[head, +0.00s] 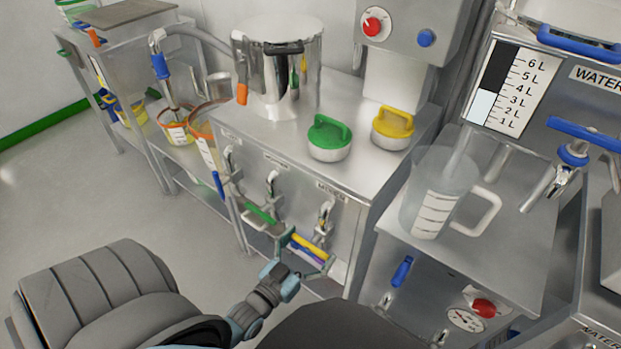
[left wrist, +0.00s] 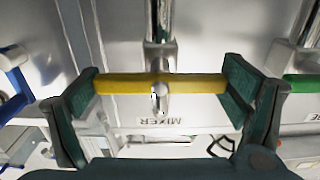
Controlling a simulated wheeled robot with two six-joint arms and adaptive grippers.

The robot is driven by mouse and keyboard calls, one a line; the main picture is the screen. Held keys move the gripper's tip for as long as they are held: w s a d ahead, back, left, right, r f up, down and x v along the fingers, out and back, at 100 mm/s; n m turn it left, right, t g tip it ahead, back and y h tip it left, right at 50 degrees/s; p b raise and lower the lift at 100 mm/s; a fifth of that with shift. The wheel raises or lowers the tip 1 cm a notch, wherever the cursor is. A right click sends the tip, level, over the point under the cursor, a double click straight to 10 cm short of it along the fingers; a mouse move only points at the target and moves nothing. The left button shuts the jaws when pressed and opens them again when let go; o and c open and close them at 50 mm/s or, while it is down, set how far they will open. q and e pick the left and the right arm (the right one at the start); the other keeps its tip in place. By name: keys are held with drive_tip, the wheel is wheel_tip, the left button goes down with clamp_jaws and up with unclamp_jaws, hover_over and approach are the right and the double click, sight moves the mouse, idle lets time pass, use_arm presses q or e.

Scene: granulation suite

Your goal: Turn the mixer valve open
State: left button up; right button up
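The mixer valve's yellow handle (head: 310,246) is on the front of the steel cabinet, at the right of a row of valves. In the left wrist view the yellow handle (left wrist: 190,86) lies crosswise to its vertical metal pipe, above an upside-down MIXER label (left wrist: 160,121). My left gripper (head: 308,252) is open around the handle, with one finger near each end. In the left wrist view the gripper (left wrist: 162,88) spans the bar's length; whether the pads touch its ends I cannot tell. My right gripper is not in view.
A green-handled valve (head: 262,213) and a blue-handled one (head: 219,185) sit left of the mixer valve. A clear jug (head: 433,200) stands on the lower steel surface at right. A steel pot (head: 278,75) and green and yellow lidded items stand on the cabinet top.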

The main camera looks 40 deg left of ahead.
use_arm(q)
drive_tip(key=shift+n, duration=0.4)
drive_tip(key=n, duration=0.3)
drive_tip(key=shift+n, duration=0.3)
drive_tip(key=n, duration=0.4)
drive_tip(key=shift+n+p, duration=0.3)
drive_tip(key=n, duration=0.5)
drive_tip(key=shift+n+b, duration=0.35)
drive_tip(key=shift+n, duration=1.65)
drive_tip(key=o, duration=0.9)
